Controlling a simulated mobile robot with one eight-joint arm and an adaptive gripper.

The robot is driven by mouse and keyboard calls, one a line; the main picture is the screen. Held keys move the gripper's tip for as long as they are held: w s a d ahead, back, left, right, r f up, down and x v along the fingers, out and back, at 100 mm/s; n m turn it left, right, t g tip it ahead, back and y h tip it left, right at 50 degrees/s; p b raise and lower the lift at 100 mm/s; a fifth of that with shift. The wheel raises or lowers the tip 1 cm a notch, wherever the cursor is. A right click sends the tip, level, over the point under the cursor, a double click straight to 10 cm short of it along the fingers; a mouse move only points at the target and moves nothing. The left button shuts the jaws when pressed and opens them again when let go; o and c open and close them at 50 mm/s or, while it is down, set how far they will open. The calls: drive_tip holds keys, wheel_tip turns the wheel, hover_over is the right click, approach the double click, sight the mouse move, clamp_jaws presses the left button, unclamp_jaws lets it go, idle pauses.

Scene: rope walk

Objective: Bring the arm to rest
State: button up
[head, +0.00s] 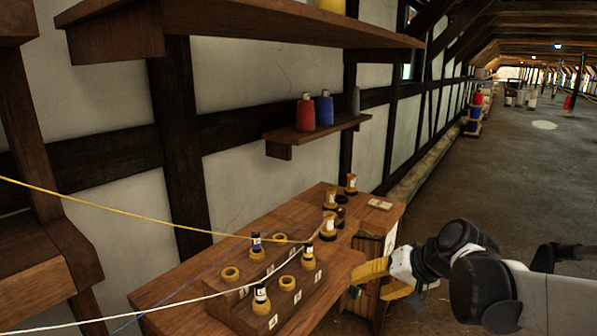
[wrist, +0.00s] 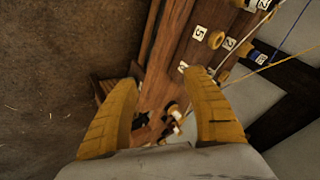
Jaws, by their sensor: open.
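My gripper (head: 372,281) is at the right end of the wooden workbench (head: 170,285) in the head view, beside its front edge. My arm reaches in from the right. In the wrist view the two yellow fingers of my gripper (wrist: 160,100) are spread apart, with nothing held between them. The bench and several small dark and pale pieces show beyond and between the fingers. In the head view the fingers overlap the bench's end, so I cannot tell whether they touch it.
A stepped block (head: 297,293) with yellow rings and bobbins stands on the bench, with yellow and white cords running left. More bobbins stand near the bench's far end. A wall shelf (head: 318,134) holds red and blue spools. The floor (head: 500,170) to the right is largely clear.

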drive_tip(key=s+d+n+h, duration=0.1)
drive_tip(key=s+h, duration=0.1)
drive_tip(key=s, duration=0.8)
drive_tip(key=s+d+n+t+h, duration=0.1)
drive_tip(key=s+h, duration=0.2)
drive_tip(key=s, duration=0.7)
drive_tip(key=shift+d+f, duration=0.15)
drive_tip(key=shift+d, duration=0.15)
